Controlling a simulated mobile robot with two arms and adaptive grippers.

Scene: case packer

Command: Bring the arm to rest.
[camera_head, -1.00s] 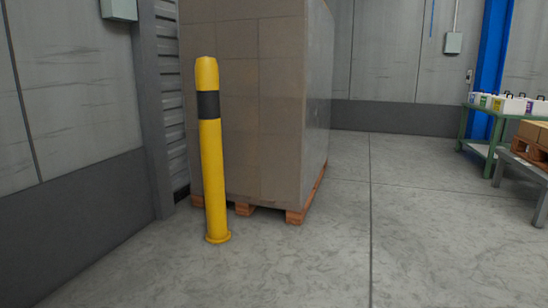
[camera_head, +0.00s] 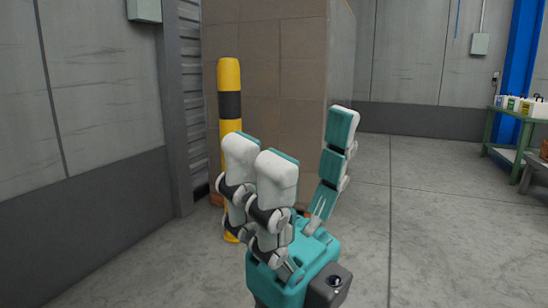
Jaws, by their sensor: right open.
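My right gripper (camera_head: 301,138) shows in the middle of the head view, pointing up. It has a teal palm with a dark block at its lower right. Its white-backed fingers with teal pads stand well apart, two on the left and one on the right. It is open, and nothing shows between the fingers. It covers the lower part of the yellow bollard and the pallet load's lower front in the picture. My left gripper is not in view.
A yellow bollard (camera_head: 229,75) with a black band stands before a tall boxed pallet load (camera_head: 275,60). A grey wall (camera_head: 95,110) is at left. A green table (camera_head: 505,128) with several containers is at far right. The concrete floor (camera_head: 430,230) at right is clear.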

